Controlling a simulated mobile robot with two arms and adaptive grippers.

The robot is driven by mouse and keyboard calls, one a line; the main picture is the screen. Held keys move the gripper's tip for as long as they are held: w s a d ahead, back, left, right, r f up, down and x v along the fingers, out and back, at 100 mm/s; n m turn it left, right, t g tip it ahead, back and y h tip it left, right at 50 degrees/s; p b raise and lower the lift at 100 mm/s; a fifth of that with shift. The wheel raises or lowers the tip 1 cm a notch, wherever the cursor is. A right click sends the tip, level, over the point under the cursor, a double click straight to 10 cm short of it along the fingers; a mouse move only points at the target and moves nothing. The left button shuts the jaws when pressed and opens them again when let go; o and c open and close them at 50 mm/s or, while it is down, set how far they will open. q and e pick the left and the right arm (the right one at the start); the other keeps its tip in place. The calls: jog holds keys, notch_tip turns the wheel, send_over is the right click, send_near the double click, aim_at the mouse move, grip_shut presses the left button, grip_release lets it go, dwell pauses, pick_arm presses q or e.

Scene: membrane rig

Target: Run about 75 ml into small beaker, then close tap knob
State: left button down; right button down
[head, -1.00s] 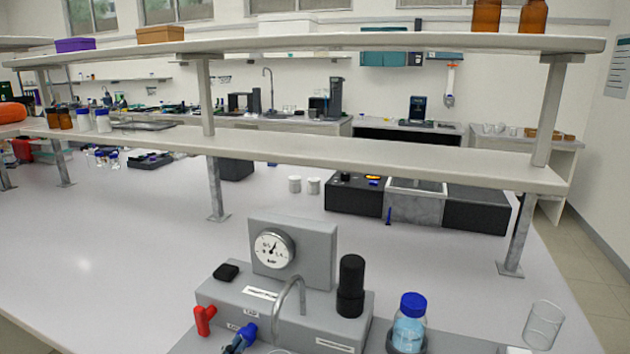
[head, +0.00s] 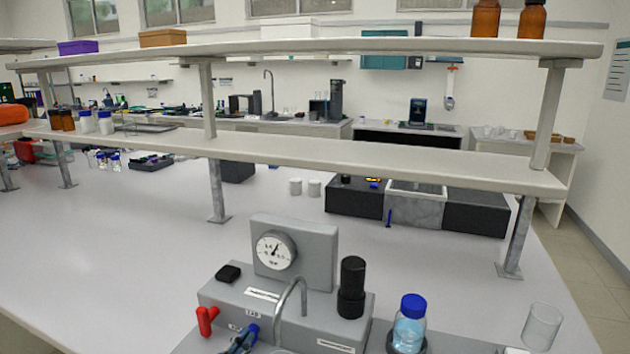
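The grey rig (head: 225,297) stands at the bottom centre, with a dial gauge (head: 275,250) on its upright panel and a curved metal spout (head: 292,290) in front. The blue tap knob (head: 252,332) is low on its front, below a "TAP" label. The tips of my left gripper (head: 241,343) are at this knob, cut off by the bottom edge; whether they are closed on it is unclear. The area below the spout is out of frame, so no beaker shows there. A clear, seemingly empty glass beaker (head: 542,325) stands at the right. My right gripper is not in view.
A red valve handle (head: 207,320) is left of the blue knob. A black cylinder (head: 351,287) stands on the rig. A blue-capped bottle of light blue liquid (head: 408,325) is to its right. A two-level shelf (head: 330,155) spans the bench behind; the bench left of the rig is clear.

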pick_arm(q)
jog(key=shift+w+a+r, duration=0.15)
jog(key=shift+w+a, duration=0.1)
jog(key=shift+a, duration=0.05)
dwell(0.4)
